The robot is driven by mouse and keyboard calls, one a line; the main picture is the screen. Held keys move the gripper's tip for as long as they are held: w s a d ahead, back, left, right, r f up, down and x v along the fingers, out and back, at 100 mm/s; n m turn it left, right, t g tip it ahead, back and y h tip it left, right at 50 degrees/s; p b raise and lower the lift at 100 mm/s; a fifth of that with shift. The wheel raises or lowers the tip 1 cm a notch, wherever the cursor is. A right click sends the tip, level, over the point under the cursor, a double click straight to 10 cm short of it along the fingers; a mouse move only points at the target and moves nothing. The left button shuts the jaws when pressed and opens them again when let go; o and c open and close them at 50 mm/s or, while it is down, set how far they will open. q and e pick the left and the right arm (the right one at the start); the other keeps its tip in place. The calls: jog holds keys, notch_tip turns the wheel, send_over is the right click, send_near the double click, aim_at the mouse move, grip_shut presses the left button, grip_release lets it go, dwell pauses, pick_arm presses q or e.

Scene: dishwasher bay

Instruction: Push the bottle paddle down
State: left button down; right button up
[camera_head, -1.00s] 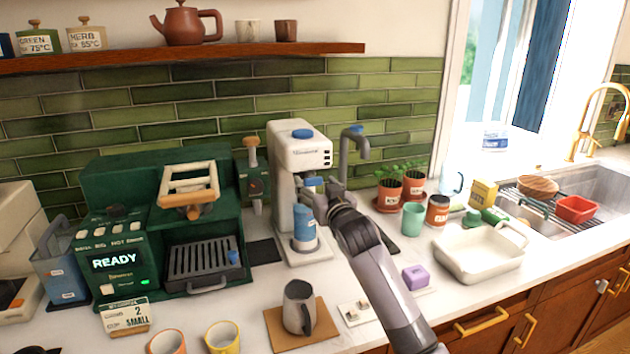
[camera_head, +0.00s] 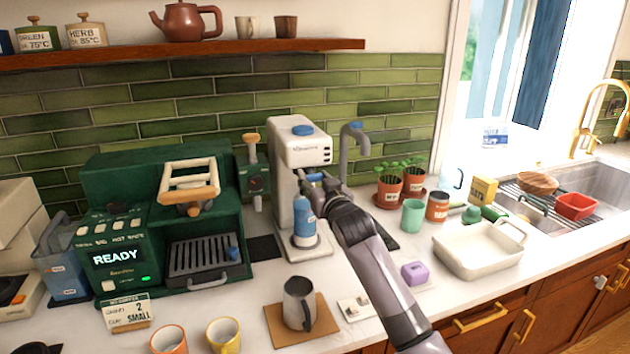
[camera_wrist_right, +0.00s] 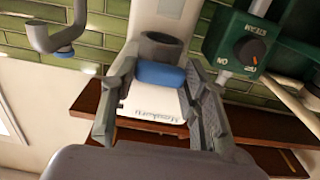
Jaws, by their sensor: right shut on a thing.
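The white bottle machine (camera_head: 297,150) stands on the counter against the green tiles, with a blue knob on top. A blue bottle (camera_head: 305,225) stands upright in its bay. The blue bottle paddle (camera_wrist_right: 160,76) shows between my fingers in the right wrist view, below the machine's dark spout. In the head view the paddle (camera_head: 315,177) is partly hidden by my right gripper (camera_head: 319,182), which reaches the machine's front above the bottle. My right gripper (camera_wrist_right: 161,80) is shut on the paddle, one finger on each side. My left gripper is out of view.
A green coffee machine (camera_head: 110,225) stands to the left. A grey tap (camera_head: 350,150) rises close right of my gripper. A dark pitcher (camera_head: 298,302) sits on a brown mat in front. A white dish (camera_head: 480,255) and potted plants (camera_head: 390,190) are to the right.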

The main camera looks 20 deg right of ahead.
grip_shut()
jog(key=shift+f, duration=0.1)
notch_tip(320, 180, down, 4)
jog(key=shift+f+b, duration=0.2)
jog(key=shift+b, duration=0.8)
jog(key=shift+o, duration=2)
grip_release()
jog(key=shift+f, duration=0.1)
jog(key=o, duration=0.4)
jog(key=shift+r, duration=0.2)
jog(key=shift+s, duration=0.1)
